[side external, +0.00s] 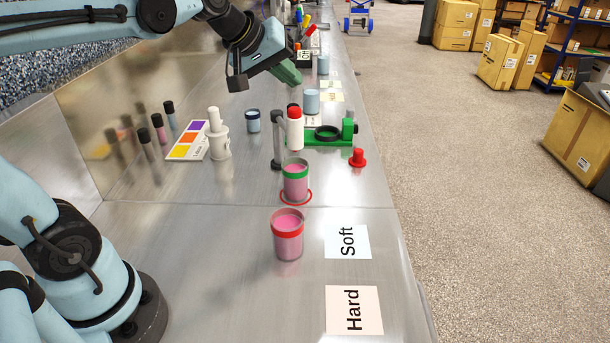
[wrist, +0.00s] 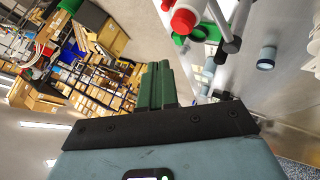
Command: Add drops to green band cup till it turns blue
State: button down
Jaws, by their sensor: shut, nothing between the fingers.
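The green band cup (side external: 295,186) holds pink liquid and stands at a red ring (side external: 284,199) marked on the bench. A second cup with a red band (side external: 288,245), also with pink liquid, stands nearer the camera. A white bottle with a red top (side external: 295,132) stands upright behind the green band cup, beside a green holder with a black ring (side external: 328,132). The red top of a bottle (wrist: 184,19) also shows in the wrist view. My gripper (side external: 292,77) has green fingers, shut and empty, raised above the bench beyond the bottle; they also show in the wrist view (wrist: 156,84).
A grey post (side external: 278,142) stands close left of the bottle. A red cap-like piece (side external: 358,158) lies to the right. A colour card (side external: 188,141), a white dispenser (side external: 218,138) and a bluish cup (side external: 253,121) are left. Soft (side external: 348,242) and Hard (side external: 353,310) cards lie in front.

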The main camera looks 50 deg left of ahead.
aim_at(290, 110)
jog(key=shift+f, duration=1.4)
dwell(1.0)
jog(key=shift+f, duration=0.4)
jog(key=shift+f, duration=0.5)
dwell(0.7)
jog(key=shift+r, duration=0.95)
jog(key=shift+r, duration=2.5)
dwell(0.6)
